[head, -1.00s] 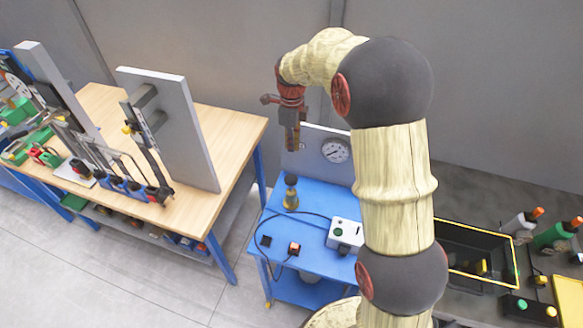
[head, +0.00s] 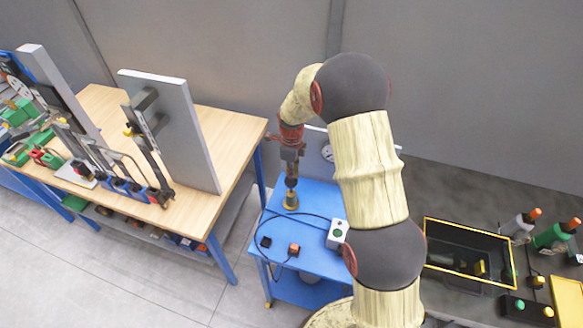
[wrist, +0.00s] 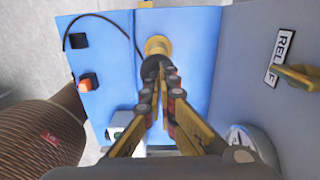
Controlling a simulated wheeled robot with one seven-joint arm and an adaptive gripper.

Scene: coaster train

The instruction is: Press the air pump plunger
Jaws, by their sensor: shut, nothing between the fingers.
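The air pump (head: 291,201) is a small brass cylinder with a dark knob as its plunger (head: 291,182). It stands upright on the blue bench. My gripper (head: 290,173) points down right above the knob, with its fingers together and empty. In the wrist view my gripper (wrist: 160,72) overlaps the dark knob, and the brass pump body (wrist: 158,44) shows just beyond the fingertips. The tips are at or very close to the knob; I cannot tell whether they touch.
The blue bench (head: 313,262) also carries a grey control box (head: 338,233), an orange switch (head: 294,249) and a cable. An upright grey panel with a RELIEF label (wrist: 281,58) and yellow lever (wrist: 298,77) stands close beside. A wooden workbench (head: 232,130) is left.

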